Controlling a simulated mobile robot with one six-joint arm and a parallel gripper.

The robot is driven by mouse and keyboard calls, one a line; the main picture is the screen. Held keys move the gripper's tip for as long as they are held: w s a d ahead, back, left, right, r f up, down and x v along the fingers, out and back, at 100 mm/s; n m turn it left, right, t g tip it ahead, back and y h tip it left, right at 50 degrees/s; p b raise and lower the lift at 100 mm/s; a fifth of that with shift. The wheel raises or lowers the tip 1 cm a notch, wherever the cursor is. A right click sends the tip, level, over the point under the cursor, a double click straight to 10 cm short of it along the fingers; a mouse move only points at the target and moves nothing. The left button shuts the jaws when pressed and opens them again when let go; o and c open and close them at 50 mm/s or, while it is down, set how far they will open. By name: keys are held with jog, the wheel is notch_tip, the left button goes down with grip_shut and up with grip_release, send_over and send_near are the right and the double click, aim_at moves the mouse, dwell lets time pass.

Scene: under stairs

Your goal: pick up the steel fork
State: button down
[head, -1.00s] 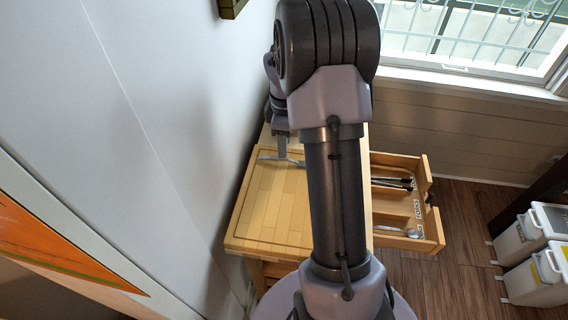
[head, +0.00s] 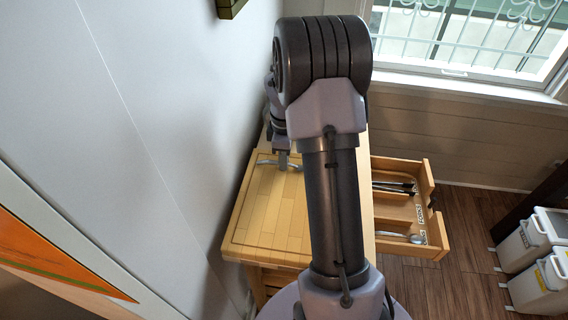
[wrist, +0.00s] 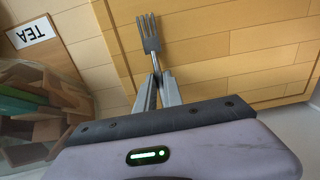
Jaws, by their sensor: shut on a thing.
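The steel fork (wrist: 151,37) shows in the wrist view with its tines pointing up and away from my gripper (wrist: 157,78). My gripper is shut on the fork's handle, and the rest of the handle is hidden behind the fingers. In the head view, my gripper (head: 283,165) is low over the wooden board on top of the cabinet, and part of the fork (head: 266,162) shows to its left. I cannot tell whether the fork touches the board.
An open drawer (head: 436,232) on the right holds dark-handled utensils (head: 394,187) and a spoon-like piece (head: 415,239). A box labelled TEA (wrist: 34,32) stands beside the board in the wrist view. A wall (head: 130,120) is close on the left. White bins (head: 540,285) stand at right.

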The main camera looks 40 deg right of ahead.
notch_tip(320, 180, up, 4)
jog(key=shift+p, duration=1)
jog(key=s+d, duration=0.1)
jog(key=s, duration=0.4)
jog(key=s+d+p, duration=0.1)
jog(key=s, duration=0.4)
jog(key=s+d+r+p, duration=0.1)
jog(key=s+d, duration=0.1)
jog(key=s, duration=0.3)
jog(key=shift+s, duration=0.25)
jog(key=c, duration=2)
grip_release()
grip_shut()
